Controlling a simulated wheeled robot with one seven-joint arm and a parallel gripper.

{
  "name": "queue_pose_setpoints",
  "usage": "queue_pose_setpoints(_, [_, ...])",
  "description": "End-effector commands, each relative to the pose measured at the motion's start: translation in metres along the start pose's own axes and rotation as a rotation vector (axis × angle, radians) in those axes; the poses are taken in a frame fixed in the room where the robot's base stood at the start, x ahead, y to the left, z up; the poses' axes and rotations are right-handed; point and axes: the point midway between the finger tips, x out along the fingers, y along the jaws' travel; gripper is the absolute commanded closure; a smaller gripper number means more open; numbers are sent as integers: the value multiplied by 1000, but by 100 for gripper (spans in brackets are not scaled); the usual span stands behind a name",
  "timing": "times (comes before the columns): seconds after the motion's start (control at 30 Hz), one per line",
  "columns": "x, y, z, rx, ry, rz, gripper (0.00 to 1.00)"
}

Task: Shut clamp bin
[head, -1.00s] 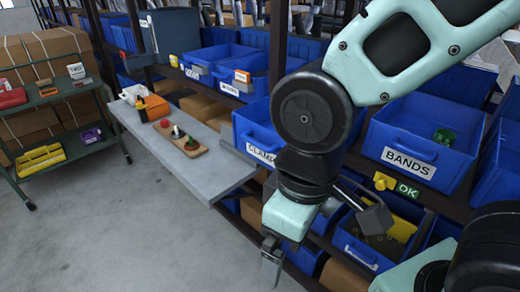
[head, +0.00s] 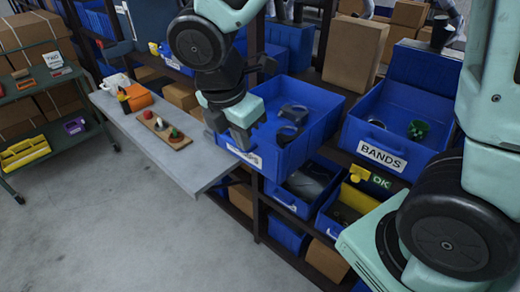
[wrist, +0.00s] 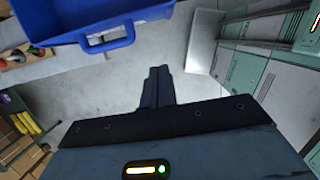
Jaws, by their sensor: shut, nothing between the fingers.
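The clamp bin (head: 318,133) is a blue open-top bin on the shelf rack, with dark ring-shaped clamps inside. It juts out past the shelf edge, and its white front label is partly covered by my arm. In the wrist view its blue front and handle (wrist: 112,42) fill the upper left. My gripper (wrist: 158,72) is shut and empty, with its fingers just below and right of that handle, apart from it in the picture. In the head view my gripper is at the bin's front left; whether it touches the bin I cannot tell.
The bands bin (head: 395,135) sits to the right, above a green OK tag (head: 381,181). A grey bench (head: 165,165) holding a wooden board of small parts stands left of the clamp bin. Lower blue bins (head: 300,190) lie underneath. The floor in front is clear.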

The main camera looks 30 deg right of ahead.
Motion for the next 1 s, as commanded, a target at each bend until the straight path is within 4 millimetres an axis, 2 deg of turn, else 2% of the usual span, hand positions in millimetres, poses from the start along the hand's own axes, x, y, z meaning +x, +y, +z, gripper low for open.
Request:
queue_pose_setpoints(0.17, [28, -2, 0, 0, 1, -7, 100])
queue_pose_setpoints(0.5, [98, -2, -2, 1, 2, -7, 100])
queue_pose_setpoints(0.7, [100, -2, 28, 7, 2, -4, 100])
queue_pose_setpoints(1.0, [105, -1, 38, 4, 2, -1, 100])
